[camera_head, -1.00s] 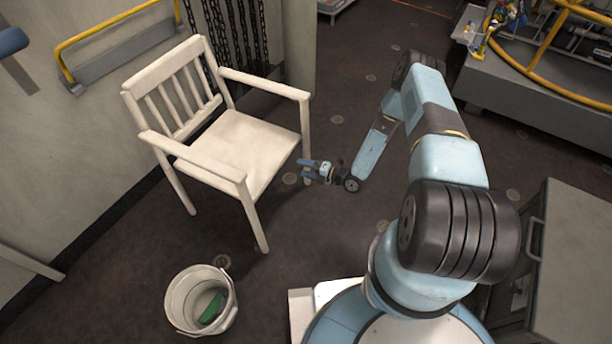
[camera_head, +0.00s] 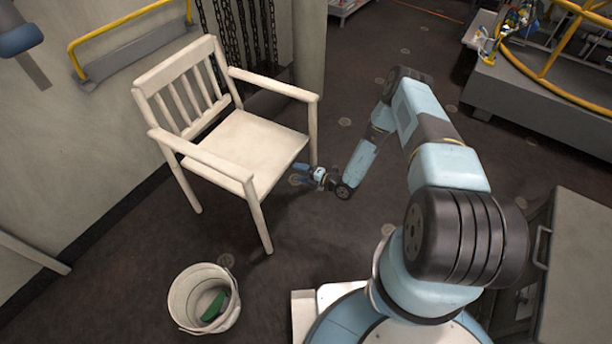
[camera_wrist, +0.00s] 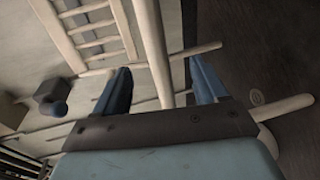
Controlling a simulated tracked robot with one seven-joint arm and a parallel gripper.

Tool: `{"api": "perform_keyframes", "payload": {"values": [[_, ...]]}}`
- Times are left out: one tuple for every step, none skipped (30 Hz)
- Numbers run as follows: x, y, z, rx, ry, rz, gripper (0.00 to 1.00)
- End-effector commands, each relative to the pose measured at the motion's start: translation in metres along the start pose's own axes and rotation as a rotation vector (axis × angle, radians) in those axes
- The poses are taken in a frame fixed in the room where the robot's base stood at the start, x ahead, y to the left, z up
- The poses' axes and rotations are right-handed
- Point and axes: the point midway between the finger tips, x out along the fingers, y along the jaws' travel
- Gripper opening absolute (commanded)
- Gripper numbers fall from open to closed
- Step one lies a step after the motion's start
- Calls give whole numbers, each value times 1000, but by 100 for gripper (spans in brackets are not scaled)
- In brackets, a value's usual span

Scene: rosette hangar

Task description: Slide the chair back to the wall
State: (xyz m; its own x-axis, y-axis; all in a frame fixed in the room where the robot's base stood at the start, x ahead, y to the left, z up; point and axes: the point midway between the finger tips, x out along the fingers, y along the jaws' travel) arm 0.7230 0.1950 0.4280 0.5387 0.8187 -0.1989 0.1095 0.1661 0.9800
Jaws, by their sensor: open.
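The white wooden chair (camera_head: 245,150) stands on the dark floor with its slatted back toward the left wall. A gap of floor separates it from the wall (camera_head: 60,150). My gripper (camera_head: 299,175) is low, beside the chair's front leg on the right, below seat height. In the wrist view my gripper (camera_wrist: 161,68) is open, with its two blue fingers on either side of a pale chair bar (camera_wrist: 153,45). I cannot tell whether either finger touches it. The foot of that leg is partly hidden by my gripper in the head view.
A white bucket (camera_head: 178,300) with a green item (camera_head: 214,306) inside stands in front of the chair. A yellow rail (camera_head: 130,22) is on the wall behind. Chains (camera_head: 240,40) hang beside a pillar. A grey cabinet (camera_head: 585,260) stands at right. Floor between chair and wall is clear.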

Motion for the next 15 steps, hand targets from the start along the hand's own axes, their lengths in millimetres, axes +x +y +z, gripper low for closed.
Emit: {"api": "perform_keyframes", "payload": {"values": [[5,0,-1,0,1,0,72],[7,0,-1,0,2,0,72],[10,0,-1,0,2,0,72],[13,0,-1,0,1,0,72],[15,0,-1,0,1,0,72],[18,0,-1,-1,2,1,72],[21,0,0,-1,1,1,72],[23,0,0,0,0,2,72],[26,0,0,0,0,2,72],[29,0,0,0,0,2,72],[31,0,0,0,0,1,72],[34,0,0,0,0,1,72],[36,0,0,0,0,1,72],[39,0,0,0,0,1,72],[42,0,-1,0,0,1,72]]}}
